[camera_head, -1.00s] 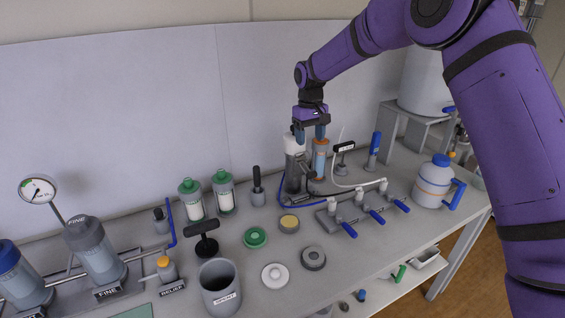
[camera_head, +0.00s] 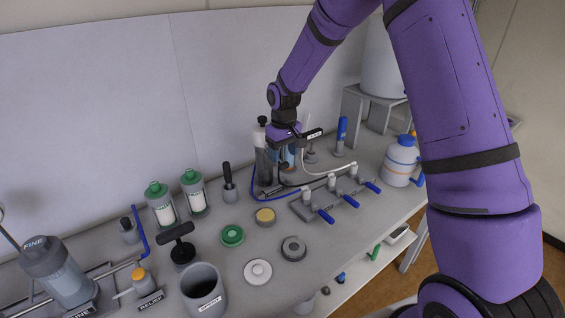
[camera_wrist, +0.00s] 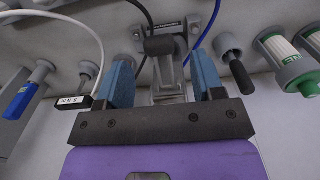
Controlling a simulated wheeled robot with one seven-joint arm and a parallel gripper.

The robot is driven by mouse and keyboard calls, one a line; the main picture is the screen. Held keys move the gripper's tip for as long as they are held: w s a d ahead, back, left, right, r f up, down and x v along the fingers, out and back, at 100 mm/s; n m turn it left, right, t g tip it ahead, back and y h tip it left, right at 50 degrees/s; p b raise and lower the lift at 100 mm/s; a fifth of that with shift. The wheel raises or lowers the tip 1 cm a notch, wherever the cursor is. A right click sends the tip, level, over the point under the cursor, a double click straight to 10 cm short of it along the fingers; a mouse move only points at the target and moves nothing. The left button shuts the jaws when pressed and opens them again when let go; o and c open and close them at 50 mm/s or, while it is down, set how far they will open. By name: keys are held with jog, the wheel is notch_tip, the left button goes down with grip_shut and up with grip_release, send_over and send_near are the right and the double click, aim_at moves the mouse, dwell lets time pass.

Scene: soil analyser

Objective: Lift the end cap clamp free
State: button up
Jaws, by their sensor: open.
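A grey mechanism with a dark round bar across it (camera_wrist: 160,45), which looks like the end cap clamp, sits between my fingers in the wrist view. In the head view, the clamp cannot be made out clearly behind my gripper. My gripper (camera_wrist: 162,62) is open. Its two blue fingers stand apart on either side of the mechanism, with a gap showing on both sides; contact is not clear. In the head view, my gripper (camera_head: 284,158) is in front of the upright grey housing (camera_head: 264,168) at the back of the bench and partly hides it.
A blue-handled valve manifold (camera_head: 335,199) stands to the right, with a white hose and blue tube nearby. A black-handled tool (camera_head: 229,185) and green-capped cartridges (camera_head: 194,192) are to the left. A black T-handle with a label (camera_head: 313,134) stands close to my gripper's right.

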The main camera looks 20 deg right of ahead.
aim_at(284, 163)
jog(key=shift+f, duration=1.9)
jog(key=shift+c, duration=0.3)
grip_shut()
